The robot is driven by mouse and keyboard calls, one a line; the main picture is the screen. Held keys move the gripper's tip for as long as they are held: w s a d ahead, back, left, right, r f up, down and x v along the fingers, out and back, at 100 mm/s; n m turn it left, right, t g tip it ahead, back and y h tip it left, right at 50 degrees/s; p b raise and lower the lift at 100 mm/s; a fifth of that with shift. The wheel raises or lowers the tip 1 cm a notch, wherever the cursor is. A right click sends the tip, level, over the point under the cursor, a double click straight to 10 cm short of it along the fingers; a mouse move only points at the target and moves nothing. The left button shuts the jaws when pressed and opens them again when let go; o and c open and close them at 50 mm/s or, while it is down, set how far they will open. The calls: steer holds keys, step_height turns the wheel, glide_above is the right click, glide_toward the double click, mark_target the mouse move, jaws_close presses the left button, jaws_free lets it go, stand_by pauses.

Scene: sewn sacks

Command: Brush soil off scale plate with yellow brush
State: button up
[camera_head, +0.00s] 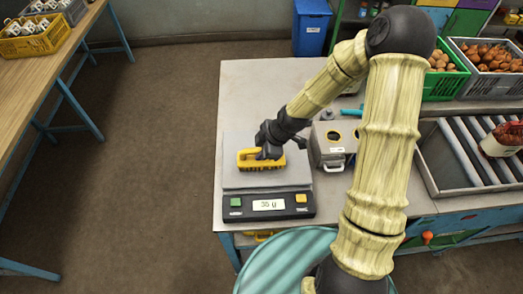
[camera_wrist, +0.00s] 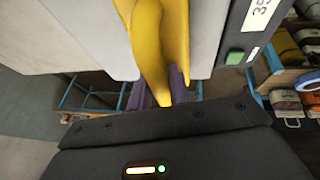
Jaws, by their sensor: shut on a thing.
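The yellow brush (camera_head: 247,160) is over the plate of the scale in the head view, and its yellow body (camera_wrist: 150,40) fills the upper middle of the wrist view. My gripper (camera_head: 268,150) is shut on the brush; its purple-grey fingers (camera_wrist: 170,88) show on both sides of the yellow body. The scale plate (camera_head: 235,181) is a flat pale grey square on the dark scale (camera_head: 268,205), whose display reads about 35. I cannot make out any soil on the plate. The brush's bristles are hidden, and I cannot tell whether they touch the plate.
A roller conveyor (camera_head: 468,152) lies farther right. Green and grey crates (camera_head: 440,87) of produce stand at the back right. The bench (camera_head: 255,85) is bare behind the scale.

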steer(key=r, duration=0.1)
steer(key=w+r+p, duration=0.1)
steer(key=shift+d+r+p, duration=0.1)
steer(key=shift+r+p, duration=0.2)
steer(key=shift+r, duration=0.1)
steer(key=shift+s+r+p, duration=0.25)
steer(key=shift+r+p, duration=0.65)
steer(key=shift+r, duration=0.3)
steer(key=shift+w+r+p, duration=0.2)
steer(key=shift+r+p, duration=0.2)
steer(key=shift+r, duration=0.1)
steer(key=shift+s+r, duration=0.15)
steer(key=shift+r, duration=0.05)
